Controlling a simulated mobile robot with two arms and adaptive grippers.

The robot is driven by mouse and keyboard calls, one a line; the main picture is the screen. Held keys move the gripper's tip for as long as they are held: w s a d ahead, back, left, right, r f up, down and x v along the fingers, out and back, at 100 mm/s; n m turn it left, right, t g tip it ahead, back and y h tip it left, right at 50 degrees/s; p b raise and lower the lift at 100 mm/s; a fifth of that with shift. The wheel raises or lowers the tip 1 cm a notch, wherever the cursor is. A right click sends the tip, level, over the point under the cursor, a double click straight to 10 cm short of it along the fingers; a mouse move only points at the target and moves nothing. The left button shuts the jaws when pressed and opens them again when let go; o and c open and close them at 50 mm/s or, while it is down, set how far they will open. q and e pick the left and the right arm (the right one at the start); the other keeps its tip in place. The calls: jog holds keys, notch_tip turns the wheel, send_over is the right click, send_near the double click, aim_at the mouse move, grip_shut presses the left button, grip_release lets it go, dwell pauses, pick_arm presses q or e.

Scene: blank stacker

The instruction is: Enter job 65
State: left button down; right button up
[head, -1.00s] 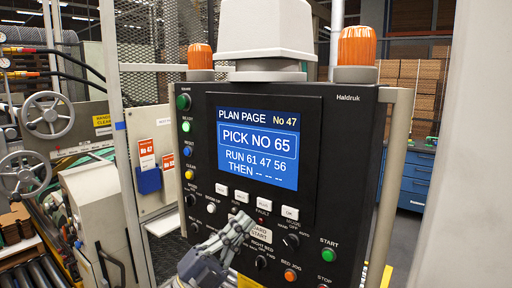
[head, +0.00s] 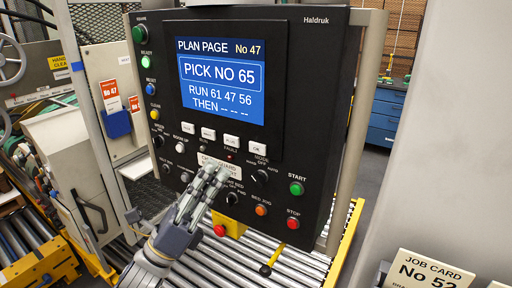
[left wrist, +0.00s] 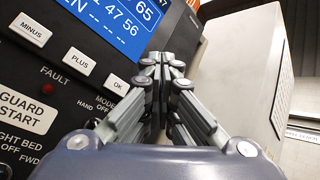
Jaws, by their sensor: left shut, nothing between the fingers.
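The black control panel (head: 320,110) fills the middle of the head view. Its blue screen (head: 222,85) reads "PLAN PAGE No 47, PICK NO 65, RUN 61 47 56, THEN" and dashes. Below it is a row of white keys, including PLUS (head: 231,140) and OK (head: 258,148). In the left wrist view MINUS (left wrist: 31,29), PLUS (left wrist: 80,63) and OK (left wrist: 118,82) are readable. My left gripper (head: 217,174) is shut and empty, below the keys and partly over the GUARD START plate. In the left wrist view its fingertips (left wrist: 165,60) appear right of OK; contact cannot be told. My right gripper is not visible.
Green START (head: 296,188) and red STOP (head: 292,223) buttons are at the panel's lower right. A job card (head: 430,272) reading No 52 stands at bottom right. Roller conveyors (head: 200,270) run below. A grey post (head: 66,40) stands left of the panel.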

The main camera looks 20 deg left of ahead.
aim_at(258, 148)
pick_arm(q)
jog(key=shift+s+d+r+m, duration=0.1)
jog(key=shift+s+d+m, duration=0.2)
jog(key=shift+m, duration=0.7)
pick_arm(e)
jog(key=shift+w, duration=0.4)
pick_arm(q)
jog(key=shift+w, duration=0.1)
jog(key=w+d, duration=0.1)
jog(key=w, duration=0.7)
jog(key=shift+w, duration=0.3)
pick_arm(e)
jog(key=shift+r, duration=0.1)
pick_arm(q)
jog(key=shift+w+d, duration=0.1)
jog(key=shift+w, duration=0.05)
dwell(0.3)
jog(key=shift+w, duration=0.25)
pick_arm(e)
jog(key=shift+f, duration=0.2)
